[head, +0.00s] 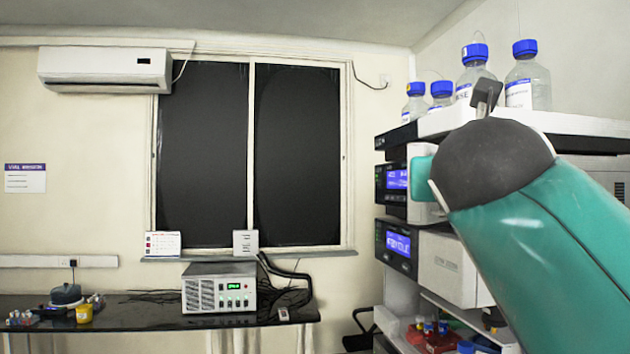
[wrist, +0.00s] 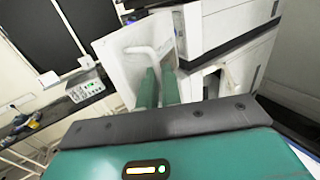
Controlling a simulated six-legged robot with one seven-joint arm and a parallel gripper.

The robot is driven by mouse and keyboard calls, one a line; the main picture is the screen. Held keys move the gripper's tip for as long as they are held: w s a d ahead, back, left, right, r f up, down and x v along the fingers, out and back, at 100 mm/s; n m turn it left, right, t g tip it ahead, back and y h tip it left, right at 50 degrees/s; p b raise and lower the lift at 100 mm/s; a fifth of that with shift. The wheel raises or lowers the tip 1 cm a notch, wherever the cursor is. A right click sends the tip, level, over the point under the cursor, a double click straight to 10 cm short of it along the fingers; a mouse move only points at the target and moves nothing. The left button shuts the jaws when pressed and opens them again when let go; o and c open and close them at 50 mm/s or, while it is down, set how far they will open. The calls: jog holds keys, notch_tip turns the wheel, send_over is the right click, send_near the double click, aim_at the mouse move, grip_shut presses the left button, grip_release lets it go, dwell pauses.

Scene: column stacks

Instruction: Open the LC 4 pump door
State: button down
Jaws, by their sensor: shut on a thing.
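In the wrist view, a white door panel (wrist: 117,72) with a curved white bar handle (wrist: 138,49) stands beside the white instrument stack (wrist: 225,25). The panel looks angled to the body of the stack, but I cannot tell exactly how far it is open. My gripper (wrist: 159,76) has its two teal fingers at the handle's end and is shut on the handle. Two dark modules with blue displays, an upper one (head: 397,179) and a lower one (head: 398,243), show there.
Several blue-capped bottles (head: 525,78) stand on top of the stack, close to my arm. A dark bench (head: 140,322) at the left carries a grey power unit (head: 219,288). Small coloured items (head: 438,336) lie on the shelf below the modules.

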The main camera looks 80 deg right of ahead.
jog(key=shift+s+a+r, duration=0.1)
dwell(0.4)
jog(key=c, duration=1.6)
grip_release()
